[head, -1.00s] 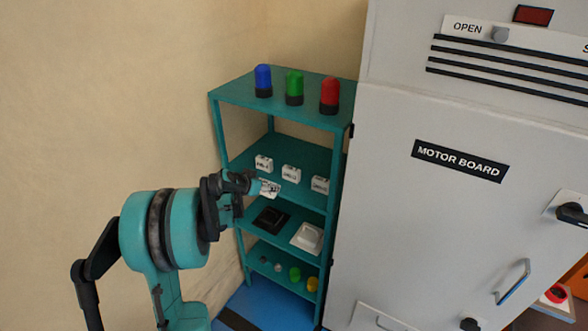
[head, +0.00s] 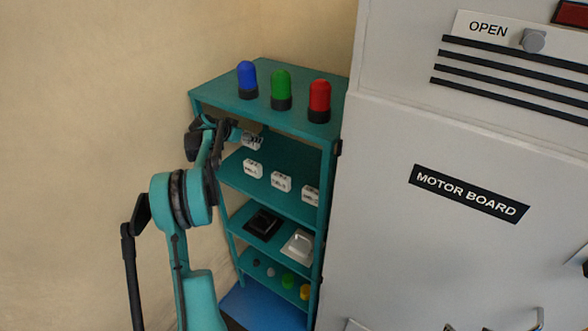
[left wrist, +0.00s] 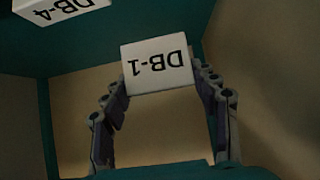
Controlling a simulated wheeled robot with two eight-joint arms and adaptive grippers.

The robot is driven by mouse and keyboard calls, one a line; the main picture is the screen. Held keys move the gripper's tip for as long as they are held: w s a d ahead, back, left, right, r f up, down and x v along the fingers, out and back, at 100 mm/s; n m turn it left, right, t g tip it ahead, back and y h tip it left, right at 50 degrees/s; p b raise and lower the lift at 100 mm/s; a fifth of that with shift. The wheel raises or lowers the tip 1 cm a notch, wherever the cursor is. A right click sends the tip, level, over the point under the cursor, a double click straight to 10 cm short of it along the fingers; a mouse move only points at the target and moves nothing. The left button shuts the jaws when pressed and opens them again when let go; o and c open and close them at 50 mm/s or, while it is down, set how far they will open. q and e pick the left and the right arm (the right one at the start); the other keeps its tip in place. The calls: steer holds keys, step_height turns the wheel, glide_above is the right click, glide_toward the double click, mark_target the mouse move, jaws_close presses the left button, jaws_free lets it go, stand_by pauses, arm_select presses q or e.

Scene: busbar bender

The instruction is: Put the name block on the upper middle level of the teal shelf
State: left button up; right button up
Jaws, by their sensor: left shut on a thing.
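The name block (head: 252,141) is white with dark lettering. In the left wrist view the name block (left wrist: 157,66) reads DB-1, upside down, and sits between the two fingers. My left gripper (head: 240,137) is shut on it, at the left front side of the teal shelf (head: 215,92), between its top board and the upper middle level (head: 290,168). The block is held above that level, apart from it as far as I can tell. Several similar white blocks (head: 281,181) stand in a row on that level. My right gripper is in neither view.
Blue, green and red lamps (head: 281,90) stand on the shelf top. A black piece (head: 263,223) and a white piece (head: 298,246) lie on the level below. Another block, DB-4 (left wrist: 58,10), shows in the left wrist view. A grey cabinet (head: 400,250) stands right of the shelf.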

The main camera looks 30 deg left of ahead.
arm_select(q)
steer(key=d+f+b, duration=0.1)
steer(key=d, duration=0.5)
steer(key=s+d+f+b, duration=0.1)
steer(key=d+b, duration=0.1)
steer(key=d, duration=0.4)
steer(key=d+f+b, duration=0.1)
steer(key=d, duration=0.6)
steer(key=shift+s, duration=0.35)
steer(key=f, duration=0.1)
steer(key=f+b, duration=0.2)
steer(key=f, duration=0.1)
steer(key=shift+d+f, duration=0.1)
steer(key=shift+d, duration=0.15)
steer(key=shift+r, duration=0.25)
steer(key=shift+f, duration=0.1)
steer(key=o, duration=1.1)
steer(key=shift+f, duration=0.1)
steer(key=shift+o, duration=0.2)
